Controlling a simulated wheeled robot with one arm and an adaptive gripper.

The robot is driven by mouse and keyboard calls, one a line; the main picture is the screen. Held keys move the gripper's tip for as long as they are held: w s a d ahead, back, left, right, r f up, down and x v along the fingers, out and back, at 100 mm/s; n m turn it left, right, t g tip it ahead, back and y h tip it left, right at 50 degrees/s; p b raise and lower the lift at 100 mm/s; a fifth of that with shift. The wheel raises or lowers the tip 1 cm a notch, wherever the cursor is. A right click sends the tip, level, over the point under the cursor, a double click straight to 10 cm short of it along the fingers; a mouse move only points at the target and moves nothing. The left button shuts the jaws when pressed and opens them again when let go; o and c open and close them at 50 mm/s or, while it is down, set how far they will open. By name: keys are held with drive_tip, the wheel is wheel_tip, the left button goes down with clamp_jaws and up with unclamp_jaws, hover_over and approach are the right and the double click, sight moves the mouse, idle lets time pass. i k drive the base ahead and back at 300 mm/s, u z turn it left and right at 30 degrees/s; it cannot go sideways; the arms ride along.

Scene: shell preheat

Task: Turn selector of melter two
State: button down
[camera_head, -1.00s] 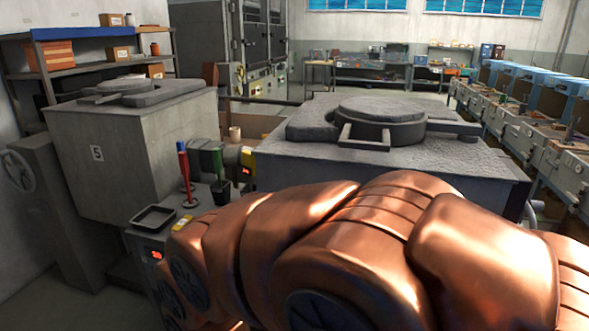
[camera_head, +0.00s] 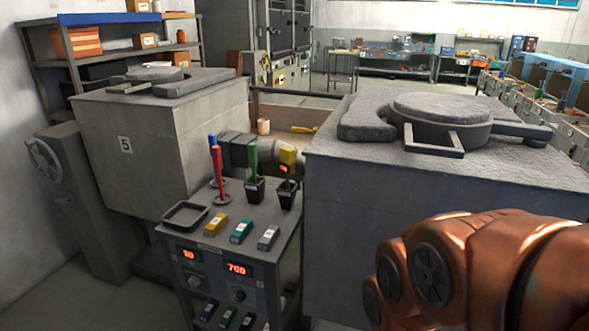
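A control cabinet (camera_head: 175,236) stands between two grey box-shaped furnaces. Its front has two red lit displays: the left display (camera_head: 188,253) shows a short number that is hard to read, and the right display (camera_head: 238,269) seems to read 700. A round dark selector knob (camera_head: 239,295) sits below the right display. Another knob (camera_head: 194,282) sits below the left display. The small labels beside them are too small to read for sure. Neither knob is touched by anything visible. My copper arm fills the lower right, but my gripper is outside the picture.
The left furnace (camera_head: 130,170) carries the number 5; the right furnace (camera_head: 350,195) has a round lid. On the cabinet top are a black tray (camera_head: 185,215), upright coloured tools in holders, and yellow, teal and grey blocks. More coloured blocks lie on its lower shelf.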

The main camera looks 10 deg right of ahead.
sight(241, 296)
drive_tip(key=z, duration=1.15)
drive_tip(key=i, duration=0.35)
drive_tip(key=u, duration=3.65)
